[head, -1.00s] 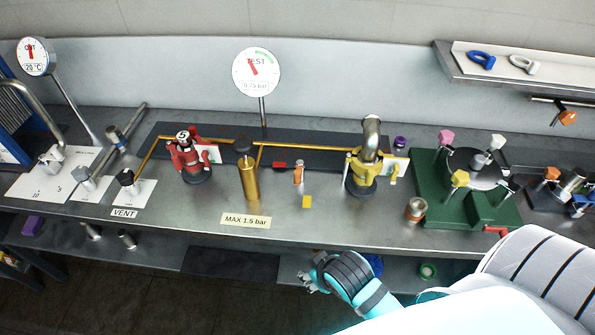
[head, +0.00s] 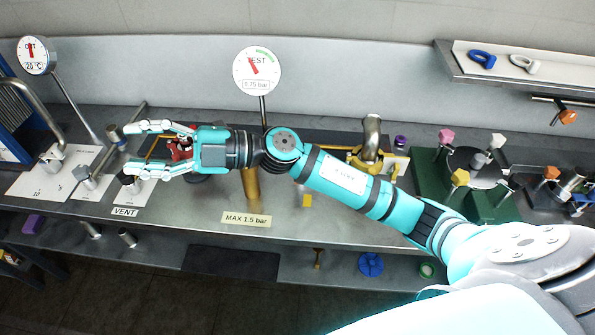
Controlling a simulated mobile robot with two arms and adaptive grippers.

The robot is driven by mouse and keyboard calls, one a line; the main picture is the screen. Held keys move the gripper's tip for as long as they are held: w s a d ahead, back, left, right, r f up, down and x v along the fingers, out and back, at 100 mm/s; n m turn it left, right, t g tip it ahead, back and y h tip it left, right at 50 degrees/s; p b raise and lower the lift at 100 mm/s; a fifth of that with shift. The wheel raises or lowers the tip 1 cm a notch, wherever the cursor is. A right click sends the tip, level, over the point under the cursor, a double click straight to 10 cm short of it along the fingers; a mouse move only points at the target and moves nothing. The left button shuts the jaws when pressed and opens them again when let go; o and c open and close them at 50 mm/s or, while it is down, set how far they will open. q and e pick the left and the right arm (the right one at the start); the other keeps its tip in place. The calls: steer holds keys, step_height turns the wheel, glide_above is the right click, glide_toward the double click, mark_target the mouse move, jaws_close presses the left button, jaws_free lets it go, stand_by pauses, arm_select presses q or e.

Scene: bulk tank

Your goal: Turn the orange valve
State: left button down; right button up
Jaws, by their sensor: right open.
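My right gripper (head: 131,149) is open and empty in the head view, its two fingers pointing left. It is over the left part of the bench, with part of the red valve body (head: 180,150) showing between its fingers. The lower fingertip is close to the black vent knob (head: 127,179); I cannot tell whether they touch. The small orange-handled fitting in the middle of the bench is now hidden behind my right forearm. Other orange parts are a knob (head: 551,173) on the right fixture and a piece (head: 567,117) under the shelf. My left gripper is not in view.
A test gauge (head: 257,71) stands behind my arm. A brass cylinder (head: 251,185) and the yellow valve (head: 366,160) are partly covered by my arm. A green fixture (head: 492,207) stands to the right.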

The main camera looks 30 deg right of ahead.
steer(key=d+f+n+g+h, duration=0.4)
steer(key=d+f+g+h, duration=0.2)
steer(key=d+f+h, duration=0.3)
steer(key=w+d+m+h, duration=0.2)
steer(key=d+h, duration=0.4)
steer(key=d, duration=0.4)
steer(key=w+d+m+h, duration=0.2)
steer(key=d+h, duration=0.3)
steer(key=d, duration=0.5)
steer(key=f+p, duration=0.2)
steer(key=f, duration=0.6)
steer(key=f+p, duration=0.2)
steer(key=f, duration=0.5)
steer(key=shift+s+a+f+p, duration=0.1)
steer(key=shift+a+f+p, duration=0.1)
steer(key=shift+f+p, duration=0.2)
steer(key=shift+f, duration=0.6)
jaws_close()
